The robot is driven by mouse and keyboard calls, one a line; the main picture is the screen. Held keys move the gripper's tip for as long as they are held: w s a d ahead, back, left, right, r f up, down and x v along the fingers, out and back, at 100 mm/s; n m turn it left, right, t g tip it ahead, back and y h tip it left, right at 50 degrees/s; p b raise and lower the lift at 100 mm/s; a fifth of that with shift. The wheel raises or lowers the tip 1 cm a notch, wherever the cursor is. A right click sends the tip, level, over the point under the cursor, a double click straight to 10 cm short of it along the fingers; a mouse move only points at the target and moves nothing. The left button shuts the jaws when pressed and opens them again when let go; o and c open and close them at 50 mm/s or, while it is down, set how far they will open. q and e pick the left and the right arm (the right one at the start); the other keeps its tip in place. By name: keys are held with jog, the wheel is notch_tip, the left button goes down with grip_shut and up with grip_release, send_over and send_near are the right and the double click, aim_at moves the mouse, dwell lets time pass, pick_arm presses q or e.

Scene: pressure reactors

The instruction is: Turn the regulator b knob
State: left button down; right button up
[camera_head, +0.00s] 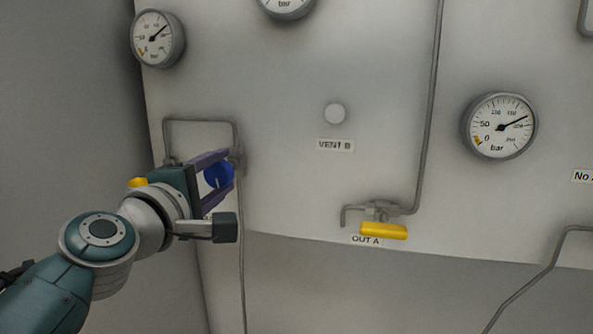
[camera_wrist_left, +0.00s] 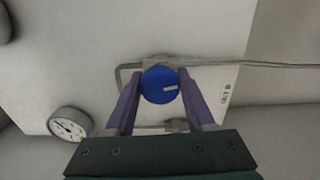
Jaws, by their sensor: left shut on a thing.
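A round blue knob (camera_head: 218,175) sits at the left of the white panel, on pipework. It also shows in the left wrist view (camera_wrist_left: 157,86), with a short white mark on its face. My left gripper (camera_head: 228,170) reaches it from the left, its two purple fingers on opposite sides of the knob, shut on it. In the left wrist view the fingers (camera_wrist_left: 159,92) flank the knob, whose face stays visible between them. No label for regulator b can be read beside the knob. My right gripper is not in view.
A gauge (camera_head: 157,38) is above the knob and another gauge (camera_head: 499,126) is at the right. A yellow valve handle (camera_head: 384,231) is above the OUT A label. A round white fitting (camera_head: 334,113) is above the VENT B label (camera_head: 335,145). Thin pipes run along the panel.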

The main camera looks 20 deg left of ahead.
pick_arm(q)
jog(key=shift+c, duration=1.3)
grip_release()
jog(key=s+b, duration=0.1)
jog(key=s, duration=0.9)
jog(key=shift+d, duration=0.25)
